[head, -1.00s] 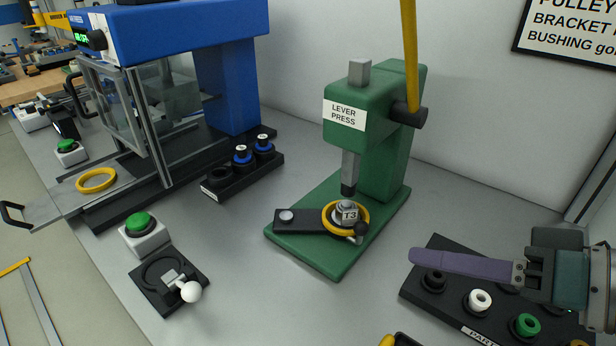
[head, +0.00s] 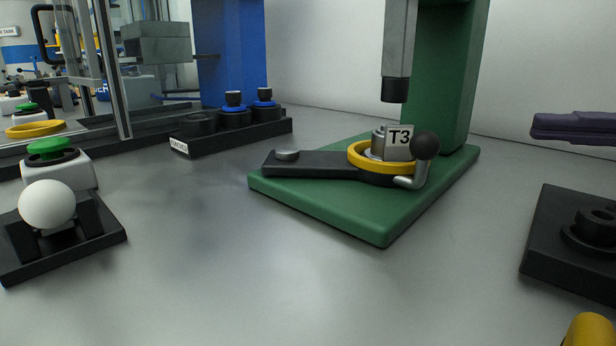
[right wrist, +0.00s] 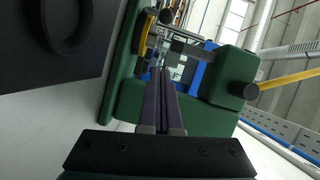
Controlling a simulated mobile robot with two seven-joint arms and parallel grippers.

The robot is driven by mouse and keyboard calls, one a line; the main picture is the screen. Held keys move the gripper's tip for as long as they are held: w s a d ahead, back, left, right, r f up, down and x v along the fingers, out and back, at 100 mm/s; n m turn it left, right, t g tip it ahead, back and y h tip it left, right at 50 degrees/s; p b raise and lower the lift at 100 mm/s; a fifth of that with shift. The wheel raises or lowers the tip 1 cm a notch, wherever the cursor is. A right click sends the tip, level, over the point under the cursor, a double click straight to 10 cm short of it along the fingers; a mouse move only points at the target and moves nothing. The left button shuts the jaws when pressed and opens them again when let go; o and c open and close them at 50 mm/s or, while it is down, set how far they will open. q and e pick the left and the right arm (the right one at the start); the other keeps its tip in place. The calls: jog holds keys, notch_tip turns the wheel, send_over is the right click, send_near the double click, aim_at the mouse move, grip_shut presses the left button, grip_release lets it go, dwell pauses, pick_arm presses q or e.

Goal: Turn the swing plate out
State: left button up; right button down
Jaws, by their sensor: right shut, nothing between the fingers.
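The swing plate (head: 325,164) is a black arm lying on the green base of the lever press, with a round pivot at its left end. Its right end carries a yellow ring (head: 365,161) around a metal part labelled T3 (head: 399,143), below the press ram (head: 396,88). A bent metal handle with a black ball knob (head: 426,145) sticks out at its front right. My right gripper (head: 538,127) has purple fingers, shut and empty, right of the plate and apart from it. In the right wrist view its fingers (right wrist: 162,75) point toward the press. My left gripper is not in view.
A black parts tray (head: 575,240) lies at right, below my right gripper. A black rack (head: 233,132) with capped parts, a green button box (head: 60,170) and a white-ball lever (head: 48,205) stand at left. The bench in front of the press is clear.

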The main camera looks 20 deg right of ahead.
jog(key=shift+w+d+f, duration=0.1)
jog(key=shift+d+f, duration=0.1)
jog(key=shift+d, duration=0.1)
jog(key=shift+d+r+y, duration=0.1)
jog(key=shift+r+y, duration=0.15)
jog(key=shift+y, duration=0.05)
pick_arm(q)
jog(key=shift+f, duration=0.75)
pick_arm(e)
jog(key=b+x, duration=0.1)
jog(key=x, duration=0.2)
jog(key=b+x, duration=0.1)
jog(key=x, duration=0.2)
jog(key=b+x, duration=0.1)
jog(key=x, duration=0.2)
jog(key=shift+a+f+b, duration=0.25)
jog(key=shift+f+b, duration=0.05)
jog(key=a, duration=0.1)
jog(key=s+a, duration=0.1)
jog(key=shift+a+f, duration=0.1)
jog(key=shift+a, duration=0.25)
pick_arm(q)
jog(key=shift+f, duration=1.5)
pick_arm(e)
jog(key=shift+s+a+f, duration=0.15)
jog(key=shift+s+a, duration=0.2)
jog(key=shift+a, duration=0.15)
